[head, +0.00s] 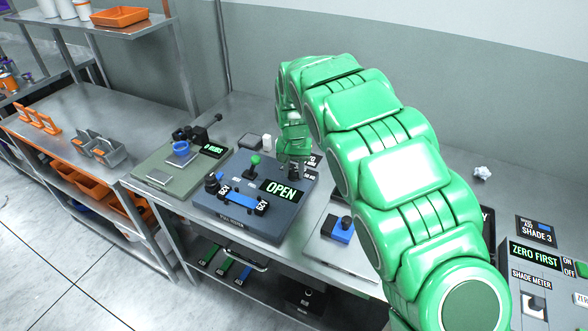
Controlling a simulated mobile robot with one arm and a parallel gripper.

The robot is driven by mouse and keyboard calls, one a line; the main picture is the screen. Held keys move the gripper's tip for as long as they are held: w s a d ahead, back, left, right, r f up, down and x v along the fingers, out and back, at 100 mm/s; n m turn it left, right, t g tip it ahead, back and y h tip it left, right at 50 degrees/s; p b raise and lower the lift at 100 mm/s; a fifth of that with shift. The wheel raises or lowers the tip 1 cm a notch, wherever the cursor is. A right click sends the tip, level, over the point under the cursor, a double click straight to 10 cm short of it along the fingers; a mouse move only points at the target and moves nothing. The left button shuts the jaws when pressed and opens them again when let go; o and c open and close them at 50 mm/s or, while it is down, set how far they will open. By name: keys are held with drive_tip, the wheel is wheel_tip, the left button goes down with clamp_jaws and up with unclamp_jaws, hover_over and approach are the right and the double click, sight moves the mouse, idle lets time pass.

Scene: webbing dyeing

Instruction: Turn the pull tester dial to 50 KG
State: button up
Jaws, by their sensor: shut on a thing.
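The pull tester (232,222) is a dark blue-grey plate on the bench, left of my arm in the head view. Its display (281,191) reads OPEN. A green-topped lever (256,161) stands on it, and a blue strap (238,198) lies between two black clamps at its front. My gripper (294,172) points down at the tester's back right corner, shut on the dial there. The dial is mostly hidden by the gripper, and its setting cannot be read. Small dark labels (313,161) beside it are too small and partly covered.
A green-grey station (158,178) with a display stands left of the tester. A plate with a blue-and-black block (341,230) sits to its right. The shade meter panel (540,275) is at far right. My arm covers the bench's middle right; a crumpled white piece (481,173) lies behind it.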

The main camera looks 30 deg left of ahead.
sight(294, 172)
drive_tip(key=shift+n, duration=0.6)
drive_tip(key=o, duration=1)
drive_tip(key=shift+o, duration=0.2)
drive_tip(key=shift+r, duration=0.15)
drive_tip(key=shift+r, duration=3.8)
